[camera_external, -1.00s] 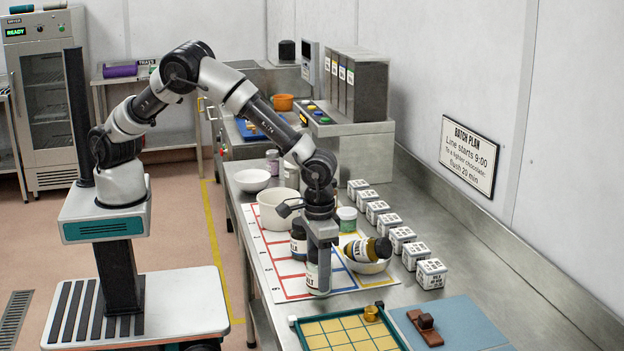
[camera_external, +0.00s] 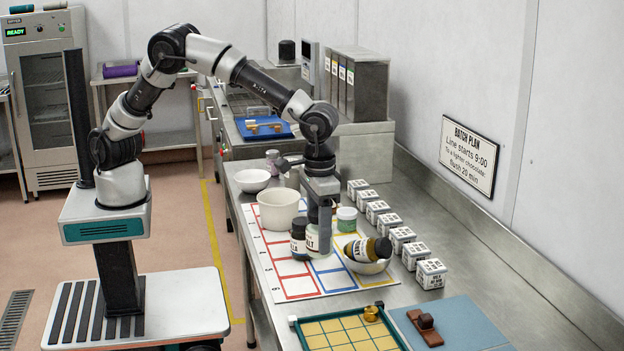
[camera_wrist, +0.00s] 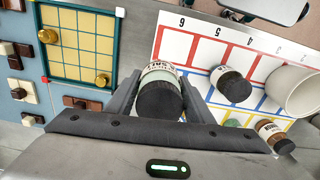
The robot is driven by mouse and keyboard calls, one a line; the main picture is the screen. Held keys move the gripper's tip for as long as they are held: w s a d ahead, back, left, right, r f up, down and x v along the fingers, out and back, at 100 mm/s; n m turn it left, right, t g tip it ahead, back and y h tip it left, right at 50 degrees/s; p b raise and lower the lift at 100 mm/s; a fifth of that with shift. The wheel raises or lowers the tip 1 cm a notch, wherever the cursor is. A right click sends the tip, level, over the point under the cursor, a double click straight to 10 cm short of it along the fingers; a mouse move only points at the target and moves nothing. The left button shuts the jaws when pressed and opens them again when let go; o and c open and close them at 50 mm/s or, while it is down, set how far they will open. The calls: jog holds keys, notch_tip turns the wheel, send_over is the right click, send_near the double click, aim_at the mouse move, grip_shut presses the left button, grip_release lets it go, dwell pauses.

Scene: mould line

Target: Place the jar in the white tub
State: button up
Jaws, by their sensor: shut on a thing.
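My gripper (camera_external: 320,215) points down and is shut on a pale jar with a dark lid and a white label ending in "ALT" (camera_external: 318,242). In the wrist view the jar (camera_wrist: 160,75) sits upright between the two fingers, lid toward the camera. The jar appears to be held above the coloured grid mat (camera_external: 330,281). The white tub (camera_external: 278,213) stands behind and to the left of the gripper, on the mat's far part. It also shows at the right edge of the wrist view (camera_wrist: 297,92). The tub's inside is only partly visible.
A dark jar (camera_external: 299,245) stands close left of the held jar. Several white boxes (camera_external: 402,238) line the right. A gridded tray (camera_external: 345,332) lies in front.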

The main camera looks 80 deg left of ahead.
jog(key=s+a+r+n+p, duration=0.1)
jog(key=a+r+n, duration=0.2)
jog(key=a, duration=0.9)
jog(key=s+a+r+n+p, duration=0.1)
jog(key=s+a+r+n, duration=0.2)
jog(key=a, duration=0.8)
jog(key=a+r+n+p, duration=0.1)
jog(key=a+r+n, duration=0.25)
jog(key=a, duration=0.85)
notch_tip(320, 180, down, 10)
jog(key=shift+s+a+f+b, duration=0.25)
jog(key=shift+s+a+b, duration=0.1)
jog(key=shift+s+a, duration=0.1)
jog(key=shift+n, duration=0.25)
jog(key=shift+f, duration=0.2)
jog(key=o, duration=1.2)
